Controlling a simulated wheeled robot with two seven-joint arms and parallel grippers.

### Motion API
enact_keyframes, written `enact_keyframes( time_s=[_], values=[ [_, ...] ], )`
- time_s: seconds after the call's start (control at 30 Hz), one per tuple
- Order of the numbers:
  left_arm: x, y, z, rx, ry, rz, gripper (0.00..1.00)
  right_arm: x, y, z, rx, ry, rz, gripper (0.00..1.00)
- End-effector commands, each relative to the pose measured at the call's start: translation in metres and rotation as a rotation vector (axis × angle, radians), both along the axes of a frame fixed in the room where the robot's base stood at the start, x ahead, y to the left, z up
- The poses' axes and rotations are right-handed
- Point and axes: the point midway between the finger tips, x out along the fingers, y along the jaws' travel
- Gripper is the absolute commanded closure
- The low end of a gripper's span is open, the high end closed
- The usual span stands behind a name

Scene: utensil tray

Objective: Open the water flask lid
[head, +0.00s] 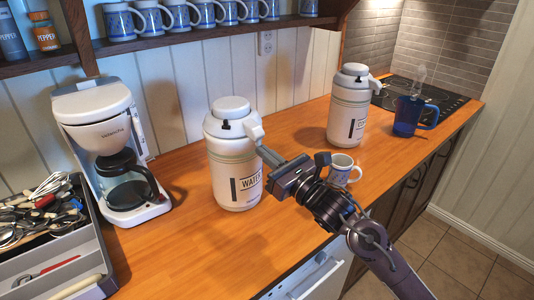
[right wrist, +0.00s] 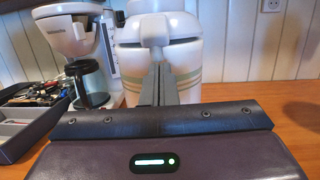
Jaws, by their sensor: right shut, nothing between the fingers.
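The water flask (head: 234,170) is a white jug with "WATER" lettering, standing upright on the wooden counter. Its rounded white lid (head: 231,108) sits down on top and looks closed, with a spout on the right side. My right gripper (head: 266,152) is at the flask's right side, just below the spout, with its fingers together and empty. In the right wrist view the shut fingers (right wrist: 158,80) point at the flask's upper body (right wrist: 190,58), below the lid (right wrist: 160,25). I cannot tell whether they touch it. My left gripper is not in view.
A coffee maker (head: 104,130) and a utensil tray (head: 92,245) stand to the left. A shelf of mugs (head: 120,24) hangs above. The counter in front is clear.

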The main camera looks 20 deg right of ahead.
Motion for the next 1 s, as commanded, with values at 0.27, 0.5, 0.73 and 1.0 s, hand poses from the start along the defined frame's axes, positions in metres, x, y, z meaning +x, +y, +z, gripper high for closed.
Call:
enact_keyframes(
  time_s=[0.27, 0.5, 0.73, 1.0],
  values=[
    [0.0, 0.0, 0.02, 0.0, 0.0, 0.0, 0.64, -0.001, 0.0, 0.017, -0.025, 0.045, 0.0, 1.0],
    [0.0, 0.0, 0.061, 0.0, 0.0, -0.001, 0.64, -0.001, -0.001, 0.051, -0.083, 0.163, -0.002, 1.0],
    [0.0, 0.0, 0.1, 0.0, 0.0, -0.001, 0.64, 0.006, 0.001, 0.09, -0.162, 0.337, -0.004, 1.0],
    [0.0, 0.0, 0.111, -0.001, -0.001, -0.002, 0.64, 0.022, 0.009, 0.13, -0.154, 0.33, -0.003, 1.0]
  ],
)
